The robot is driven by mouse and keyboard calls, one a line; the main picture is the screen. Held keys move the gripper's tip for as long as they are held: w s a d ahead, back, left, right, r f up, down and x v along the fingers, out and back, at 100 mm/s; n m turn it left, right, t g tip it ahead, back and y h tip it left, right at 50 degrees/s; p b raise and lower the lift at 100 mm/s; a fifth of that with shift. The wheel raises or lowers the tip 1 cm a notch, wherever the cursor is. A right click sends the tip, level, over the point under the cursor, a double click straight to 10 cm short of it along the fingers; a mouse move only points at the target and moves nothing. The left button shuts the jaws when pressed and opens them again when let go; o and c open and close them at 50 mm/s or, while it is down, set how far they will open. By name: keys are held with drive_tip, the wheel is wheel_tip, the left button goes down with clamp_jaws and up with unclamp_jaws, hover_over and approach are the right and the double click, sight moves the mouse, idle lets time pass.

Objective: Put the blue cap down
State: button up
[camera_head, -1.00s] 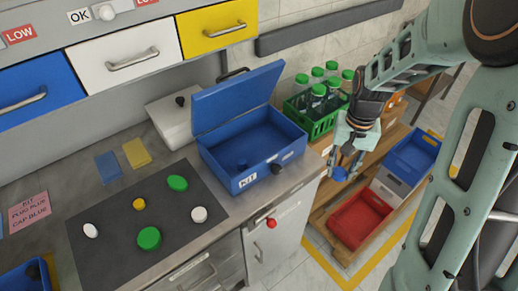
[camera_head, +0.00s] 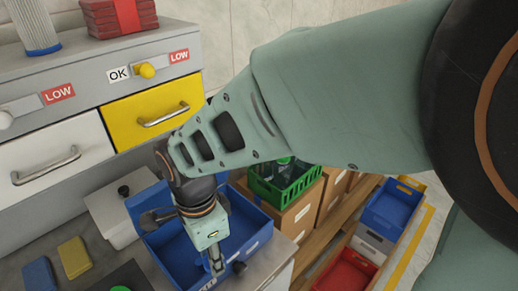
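My gripper (camera_head: 217,266) points down over the open blue kit box (camera_head: 262,238), near its front wall. Its fingers look close together, but whether they are open or shut is unclear at this size. I cannot make out the blue cap in the current view; blue on blue and the gripper itself may hide it. The box's raised lid (camera_head: 148,208) stands behind, partly covered by my arm.
A grey-white box (camera_head: 112,215) stands left of the kit box. A green crate of bottles (camera_head: 285,185) sits on a carton to the right. Blue (camera_head: 393,207) and red (camera_head: 345,272) bins are lower right. Drawers with a yellow front (camera_head: 150,110) are behind.

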drive_tip(key=w+f+p, duration=0.2)
drive_tip(key=w+f, duration=0.2)
drive_tip(key=w, duration=0.5)
hover_over(233, 242)
drive_tip(key=s, duration=0.1)
wheel_tip(233, 242, down, 4)
drive_tip(key=shift+s+f, duration=0.15)
drive_tip(key=shift+w+d+f, duration=0.1)
drive_tip(key=shift+w+f, duration=0.5)
drive_tip(key=shift+f, duration=1.6)
drive_tip(key=shift+f, duration=0.1)
drive_tip(key=shift+f, duration=0.2)
drive_tip(key=o, duration=0.7)
drive_tip(key=shift+r, duration=0.1)
